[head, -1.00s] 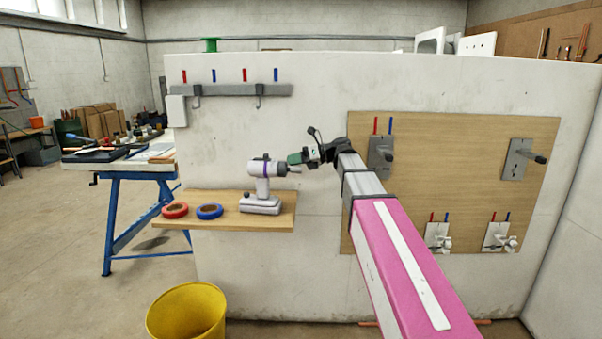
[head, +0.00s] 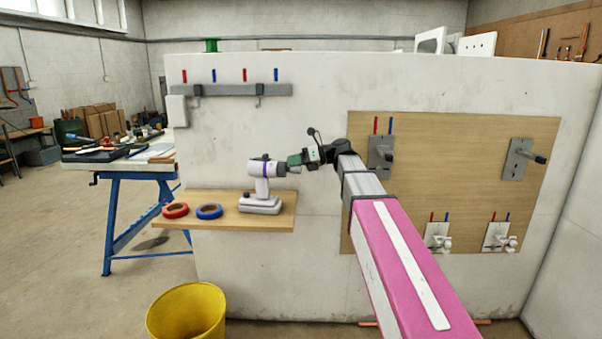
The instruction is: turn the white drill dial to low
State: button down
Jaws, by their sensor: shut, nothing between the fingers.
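The white drill (head: 262,188) stands upright on a wooden shelf (head: 240,223), its dark nose end pointing right. Its dial is too small to make out for certain, and so is its setting. My gripper (head: 290,162) is shut and empty. Its tip is at the drill's dark front end and seems to touch or overlap it; I cannot tell which. The fingers themselves are small and partly hidden against the drill's nose.
A red tape roll (head: 175,210) and a blue tape roll (head: 209,211) lie on the shelf left of the drill. A hook rail (head: 230,90) hangs above. A wooden board (head: 450,180) with levers and valves is at right. A yellow bucket (head: 187,312) stands below.

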jog(key=shift+s+r, duration=0.45)
jog(key=shift+s, duration=0.05)
jog(key=shift+s+a+r, duration=0.15)
jog(key=shift+s, duration=0.35)
dwell(0.4)
jog(key=shift+r, duration=0.2)
jog(key=f+v, duration=0.1)
jog(key=v, duration=0.4)
jog(key=shift+s+d, duration=0.3)
jog(key=shift+d, duration=0.25)
